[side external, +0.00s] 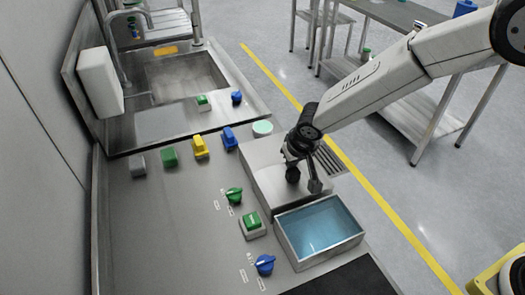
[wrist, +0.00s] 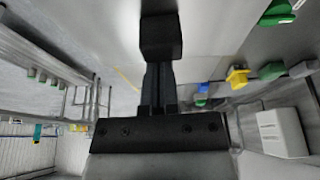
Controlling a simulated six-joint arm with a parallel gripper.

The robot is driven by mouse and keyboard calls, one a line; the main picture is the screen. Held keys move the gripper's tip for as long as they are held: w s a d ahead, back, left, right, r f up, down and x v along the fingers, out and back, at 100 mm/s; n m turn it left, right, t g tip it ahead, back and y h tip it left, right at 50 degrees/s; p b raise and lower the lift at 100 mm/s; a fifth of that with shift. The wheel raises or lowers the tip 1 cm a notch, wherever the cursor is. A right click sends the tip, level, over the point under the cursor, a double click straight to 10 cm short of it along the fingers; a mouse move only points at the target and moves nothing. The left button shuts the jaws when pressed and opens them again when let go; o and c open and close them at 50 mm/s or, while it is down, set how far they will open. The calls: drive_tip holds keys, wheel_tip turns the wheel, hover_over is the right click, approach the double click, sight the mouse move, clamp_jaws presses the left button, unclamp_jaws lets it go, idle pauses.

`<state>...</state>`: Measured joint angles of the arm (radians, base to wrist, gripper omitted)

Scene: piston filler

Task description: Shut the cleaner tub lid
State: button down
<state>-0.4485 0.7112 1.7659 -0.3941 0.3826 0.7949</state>
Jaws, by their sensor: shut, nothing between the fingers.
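The cleaner tub (side external: 360,240) is a steel rectangular box at the front right of the counter. It stands open, with blue liquid (side external: 320,225) showing inside. A flat steel panel (side external: 262,160), which looks like the lid, lies just behind the tub, clear of its opening. My gripper (side external: 292,175) is shut and empty, pointing down over this panel. A small grey upright piece (side external: 315,186) stands close to its right; I cannot tell what it belongs to. In the wrist view the closed fingers (wrist: 160,40) are against grey metal. Contact with the panel cannot be told.
Left of the tub are a green button (side external: 252,221), a blue knob (side external: 265,264) and a green knob (side external: 234,195). Several coloured switches line the counter behind, near a pale round disc (side external: 262,128). A sink (side external: 180,75) lies at the back.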

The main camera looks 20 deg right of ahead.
drive_tip(key=shift+w, duration=1.8)
drive_tip(key=shift+w+r, duration=0.15)
drive_tip(key=shift+w, duration=0.05)
drive_tip(key=v, duration=0.9)
drive_tip(key=shift+s+r, duration=0.25)
drive_tip(key=shift+r, duration=0.1)
drive_tip(key=s+d+f+g, duration=0.1)
drive_tip(key=s+d+f, duration=0.1)
drive_tip(key=s+d, duration=1.8)
drive_tip(key=shift+f, duration=0.2)
